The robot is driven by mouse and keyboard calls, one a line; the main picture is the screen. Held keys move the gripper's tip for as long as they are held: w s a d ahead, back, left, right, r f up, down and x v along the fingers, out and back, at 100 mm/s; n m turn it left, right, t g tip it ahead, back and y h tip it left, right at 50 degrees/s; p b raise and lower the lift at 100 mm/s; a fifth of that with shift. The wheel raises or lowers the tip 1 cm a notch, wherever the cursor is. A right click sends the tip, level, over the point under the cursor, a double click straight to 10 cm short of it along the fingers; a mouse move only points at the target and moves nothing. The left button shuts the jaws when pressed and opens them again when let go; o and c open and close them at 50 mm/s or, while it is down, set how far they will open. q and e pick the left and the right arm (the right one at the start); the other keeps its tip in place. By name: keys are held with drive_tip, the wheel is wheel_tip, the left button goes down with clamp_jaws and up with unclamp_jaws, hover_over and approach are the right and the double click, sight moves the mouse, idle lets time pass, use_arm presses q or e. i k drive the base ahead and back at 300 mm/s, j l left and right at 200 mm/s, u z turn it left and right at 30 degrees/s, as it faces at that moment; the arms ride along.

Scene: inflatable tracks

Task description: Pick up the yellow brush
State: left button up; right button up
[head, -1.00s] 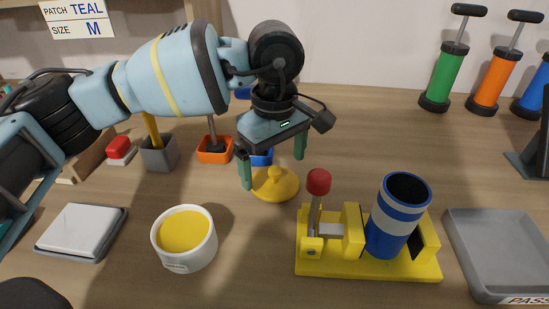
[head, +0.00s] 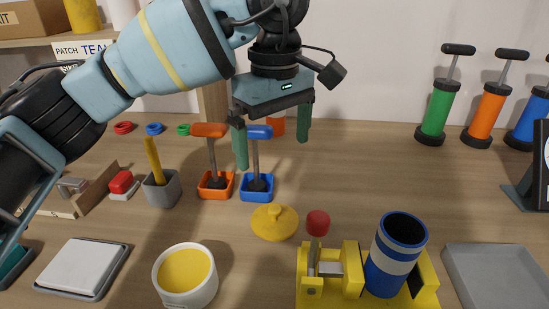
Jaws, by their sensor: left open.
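The yellow brush shows as an upright, slightly tilted yellow handle (head: 154,160) standing in a grey square cup (head: 161,189) at the left. Its lower end is hidden inside the cup. My left gripper (head: 271,136) is open, fingers pointing down, to the right of the brush and above the table. A blue-handled tool (head: 258,132) appears between its fingers, standing in a blue cup behind or below; I see no contact. My right gripper is not in view.
An orange-handled tool (head: 209,130) stands in an orange cup between brush and gripper. A yellow lid (head: 274,222), a white pot of yellow paint (head: 186,275) and a yellow clamp stand (head: 342,274) with a blue cylinder (head: 397,254) are in front. Free table lies right of the gripper.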

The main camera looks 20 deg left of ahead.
sight(150, 149)
drive_tip(key=k, duration=1)
